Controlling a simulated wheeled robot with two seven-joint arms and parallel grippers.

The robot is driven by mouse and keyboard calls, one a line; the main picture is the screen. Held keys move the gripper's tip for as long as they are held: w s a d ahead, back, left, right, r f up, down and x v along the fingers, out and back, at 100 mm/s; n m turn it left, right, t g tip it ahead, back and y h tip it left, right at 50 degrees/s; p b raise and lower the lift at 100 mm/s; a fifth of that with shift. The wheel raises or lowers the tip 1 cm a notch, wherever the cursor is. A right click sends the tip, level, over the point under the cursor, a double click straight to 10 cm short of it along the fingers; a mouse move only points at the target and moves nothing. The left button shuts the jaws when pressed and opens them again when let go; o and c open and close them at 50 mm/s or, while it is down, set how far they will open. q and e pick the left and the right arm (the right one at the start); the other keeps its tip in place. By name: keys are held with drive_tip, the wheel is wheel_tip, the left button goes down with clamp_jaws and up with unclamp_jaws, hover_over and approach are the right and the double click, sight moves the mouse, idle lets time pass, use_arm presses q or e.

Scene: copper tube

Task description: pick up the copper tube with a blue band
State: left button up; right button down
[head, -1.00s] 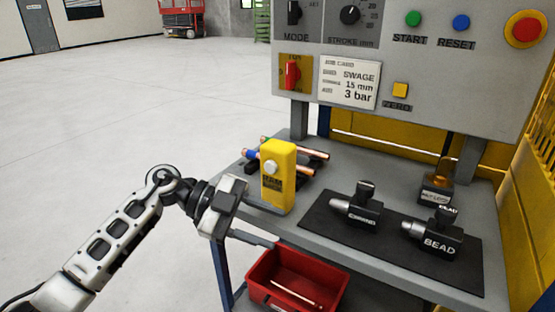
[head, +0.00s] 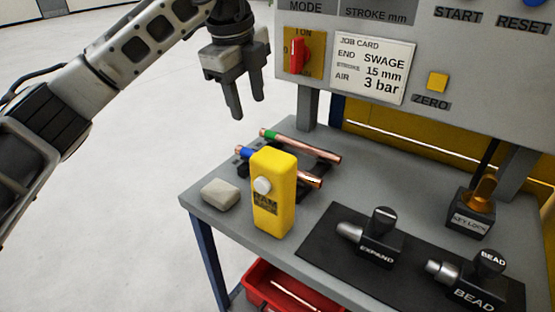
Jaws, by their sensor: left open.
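The copper tube with a blue band (head: 310,181) lies on a dark rack on the grey bench, partly hidden behind the yellow block. Its blue end (head: 245,153) shows left of the block and its bare copper end shows to the right. A second copper tube with a green band (head: 305,146) lies behind it, roughly parallel. My left gripper (head: 247,109) is open and empty, fingers pointing down, above and behind the tubes' banded ends in the picture. My right gripper is not in view.
The yellow block (head: 274,205) stands upright just in front of the tubes. A grey lump (head: 220,194) lies at the bench's left edge. EXPAND (head: 378,240) and BEAD (head: 468,280) tools sit on a black mat (head: 318,245). A red bin (head: 262,286) is below; the control panel (head: 420,55) overhangs behind.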

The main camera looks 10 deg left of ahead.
use_arm(q)
drive_tip(key=f, duration=0.4)
drive_tip(key=w+f, duration=0.1)
drive_tip(key=f, duration=0.2)
drive_tip(key=shift+w+d, duration=0.1)
drive_tip(key=shift+d, duration=0.15)
drive_tip(key=shift+w+d+f+p, duration=0.15)
drive_tip(key=shift+f+p, duration=0.3)
drive_tip(key=shift+f, duration=0.9)
drive_tip(key=shift+d+f+p, duration=0.15)
drive_tip(key=shift+f+p, duration=0.25)
drive_tip(key=shift+f, duration=0.9)
clamp_jaws()
